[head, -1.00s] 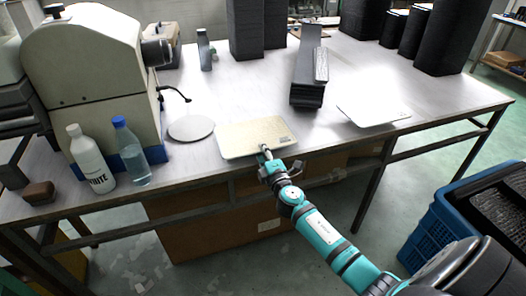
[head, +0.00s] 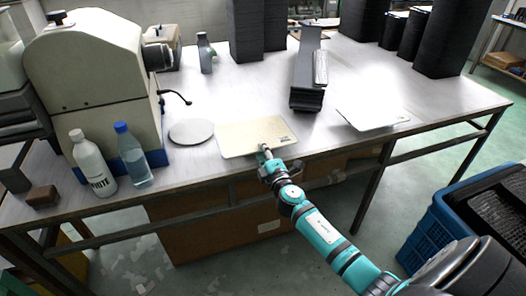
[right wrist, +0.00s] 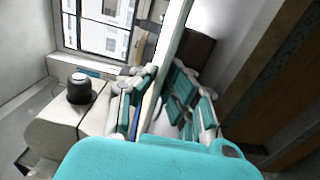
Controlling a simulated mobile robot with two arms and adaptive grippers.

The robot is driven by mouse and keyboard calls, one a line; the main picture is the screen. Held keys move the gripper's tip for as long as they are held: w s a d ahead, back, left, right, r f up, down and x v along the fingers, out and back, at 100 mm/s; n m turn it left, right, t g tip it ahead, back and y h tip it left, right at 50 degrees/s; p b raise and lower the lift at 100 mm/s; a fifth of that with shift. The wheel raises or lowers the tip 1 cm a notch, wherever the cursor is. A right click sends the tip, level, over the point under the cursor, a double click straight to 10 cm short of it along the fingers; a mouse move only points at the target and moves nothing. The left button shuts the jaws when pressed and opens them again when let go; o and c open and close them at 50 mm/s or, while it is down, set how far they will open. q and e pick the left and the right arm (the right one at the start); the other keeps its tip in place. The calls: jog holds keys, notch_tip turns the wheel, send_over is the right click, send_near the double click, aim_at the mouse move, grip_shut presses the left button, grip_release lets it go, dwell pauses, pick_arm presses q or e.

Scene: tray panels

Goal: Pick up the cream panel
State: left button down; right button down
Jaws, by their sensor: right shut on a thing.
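The cream panel (head: 245,136) lies flat at the front edge of the table in the head view, or very close to its top. My right gripper (head: 265,150) is at its front edge, right of the panel's middle, and is shut on that edge. In the right wrist view the fingers (right wrist: 150,105) close on both sides of a thin edge, the panel (right wrist: 172,45) seen edge-on. My left gripper is in no view.
On the table (head: 205,95) are a white panel (head: 372,117) to the right, a round grey disc (head: 191,132) to the left, two bottles (head: 131,155), a cream machine (head: 90,85) and dark stacks (head: 307,85). A blue crate (head: 440,225) stands at lower right.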

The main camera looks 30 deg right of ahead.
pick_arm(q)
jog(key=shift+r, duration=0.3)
pick_arm(e)
jog(key=shift+r, duration=0.35)
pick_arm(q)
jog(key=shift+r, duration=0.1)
pick_arm(e)
jog(key=shift+s, duration=0.15)
